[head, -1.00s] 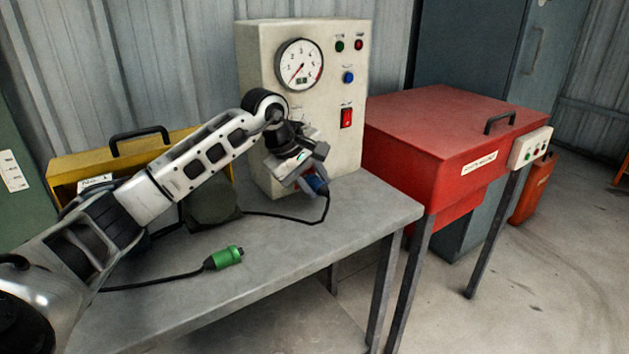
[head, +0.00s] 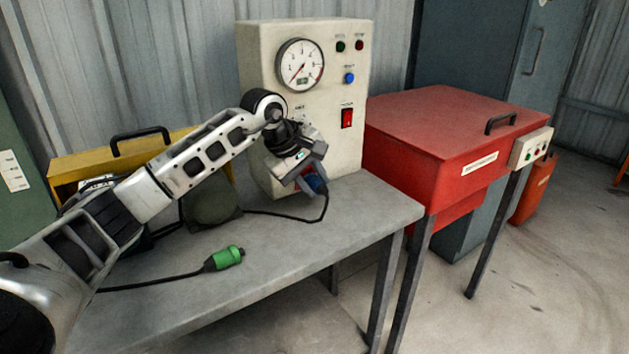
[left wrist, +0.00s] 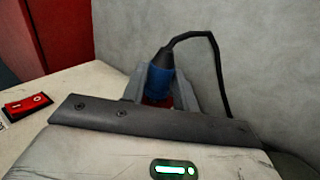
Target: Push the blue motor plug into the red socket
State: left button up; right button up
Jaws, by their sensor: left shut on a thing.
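The blue motor plug (head: 317,184) is held low against the front of the cream control box, its black cable curving down to the bench. My left gripper (head: 303,174) is shut on the plug. In the left wrist view the blue plug (left wrist: 158,74) sits between the two grey jaws, cable end away from my wrist. A red part (left wrist: 156,101), apparently the red socket, shows just past the plug's front end, partly hidden by the gripper body. I cannot tell how deep the plug sits in it. My right gripper is not in view.
The cream control box (head: 263,92) has a gauge and a red rocker switch (head: 346,118). A green plug (head: 224,258) with a cable lies on the grey bench (head: 290,262). A yellow case (head: 75,168) stands behind my arm. A red lidded cabinet (head: 440,135) stands at right.

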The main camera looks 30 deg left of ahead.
pick_arm(q)
jog(key=shift+w+a, duration=0.25)
jog(key=shift+a, duration=0.4)
jog(key=o, duration=1)
jog(key=shift+o, duration=0.2)
jog(key=p+v, duration=0.1)
jog(key=v, duration=1.5)
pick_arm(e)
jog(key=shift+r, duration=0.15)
pick_arm(q)
jog(key=shift+d, duration=0.1)
